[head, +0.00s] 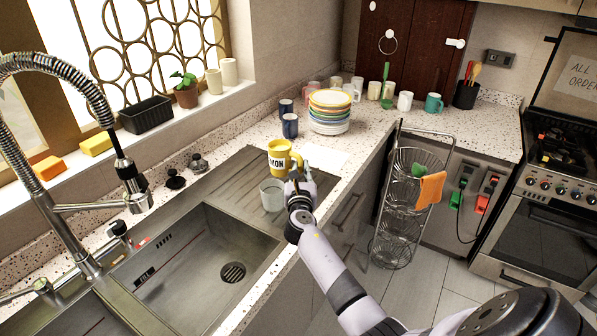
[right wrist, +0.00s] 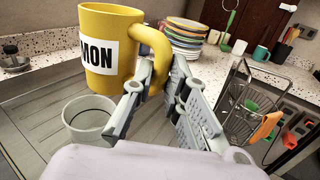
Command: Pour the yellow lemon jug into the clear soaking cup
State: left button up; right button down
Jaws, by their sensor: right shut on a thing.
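The yellow jug (head: 279,152) has a white label with black letters, "MON" readable in the right wrist view (right wrist: 108,40). My right gripper (head: 297,178) is shut on its handle, which shows between the fingers in the right wrist view (right wrist: 158,72). The jug is upright or nearly so. The clear cup (head: 272,195) stands on the ribbed drainboard, just below the jug in the picture; in the right wrist view it is lower left of the jug (right wrist: 90,120). The cup's contents are hard to tell. My left gripper is not in view.
The sink (head: 205,265) and its tall coiled faucet (head: 60,190) lie to the left. A stack of plates (head: 330,110) and dark blue mugs (head: 290,126) stand behind on the counter. A wire basket rack (head: 400,200) stands beyond the counter's right edge.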

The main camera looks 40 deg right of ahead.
jog(key=shift+f, duration=0.1)
jog(key=shift+d+f+n+b, duration=0.25)
jog(key=shift+n+b, duration=0.15)
jog(key=shift+b, duration=0.3)
jog(key=shift+d+n+b, duration=0.1)
jog(key=shift+n+b, duration=0.3)
jog(key=shift+b, duration=0.1)
pick_arm(q)
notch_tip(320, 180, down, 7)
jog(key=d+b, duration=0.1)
jog(key=b, duration=0.3)
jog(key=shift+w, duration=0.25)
pick_arm(e)
jog(key=n+t, duration=0.1)
jog(key=n, duration=0.1)
jog(key=d+n+t, duration=0.1)
jog(key=n, duration=0.1)
jog(key=shift+s+n+t+h, duration=0.15)
jog(key=shift+n+t+h, duration=0.15)
jog(key=shift+a+r+n, duration=0.1)
jog(key=shift+n, duration=0.2)
pick_arm(q)
jog(key=shift+b, duration=0.3)
